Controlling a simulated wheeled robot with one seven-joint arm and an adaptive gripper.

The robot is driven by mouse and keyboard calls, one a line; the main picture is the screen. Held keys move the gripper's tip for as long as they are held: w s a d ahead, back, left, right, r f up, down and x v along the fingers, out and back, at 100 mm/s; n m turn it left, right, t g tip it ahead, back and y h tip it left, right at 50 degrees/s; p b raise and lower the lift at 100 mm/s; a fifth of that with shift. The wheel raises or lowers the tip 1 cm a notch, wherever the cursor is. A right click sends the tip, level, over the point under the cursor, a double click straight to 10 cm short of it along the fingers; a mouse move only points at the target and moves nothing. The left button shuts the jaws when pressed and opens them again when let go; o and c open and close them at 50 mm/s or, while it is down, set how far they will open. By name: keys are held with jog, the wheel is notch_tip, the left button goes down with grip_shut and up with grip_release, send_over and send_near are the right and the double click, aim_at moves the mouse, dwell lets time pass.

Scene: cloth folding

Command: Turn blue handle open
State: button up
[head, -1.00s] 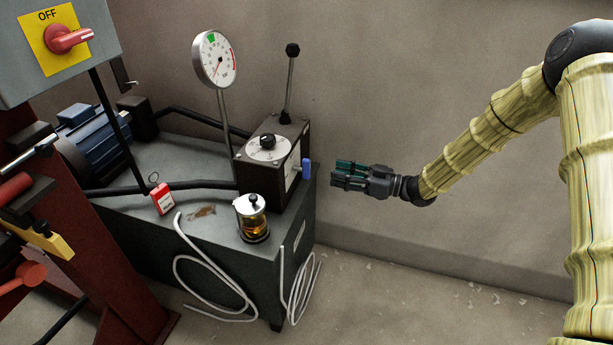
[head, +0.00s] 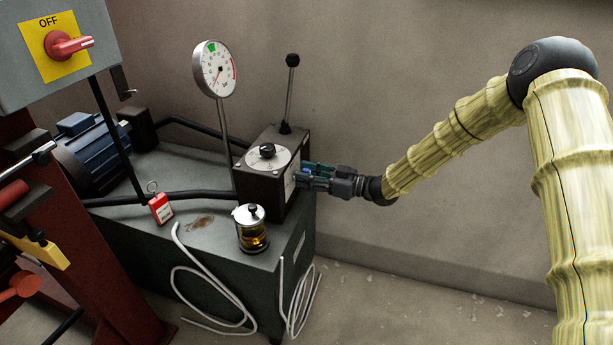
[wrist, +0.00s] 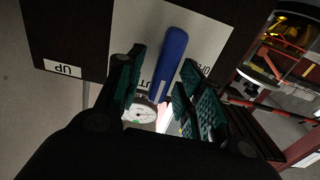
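The blue handle (wrist: 168,62) sits on the side face of a dark control box (head: 262,185). In the wrist view it stands between the two teal-padded fingers of my gripper (wrist: 158,95), with gaps visible beside it. My gripper is open around the handle, and I see no clear contact. In the head view my gripper (head: 312,175) is at the right side of the box and mostly hides the handle; a small bit of blue shows between the fingers. The white plate behind the handle carries partly hidden lettering.
A pressure gauge (head: 214,69) and a black-knobbed lever (head: 290,92) rise by the box. White hoses (head: 207,300) hang in front. The wall right of the box is clear.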

jog(key=shift+a, duration=0.1)
jog(key=shift+c, duration=0.5)
grip_shut()
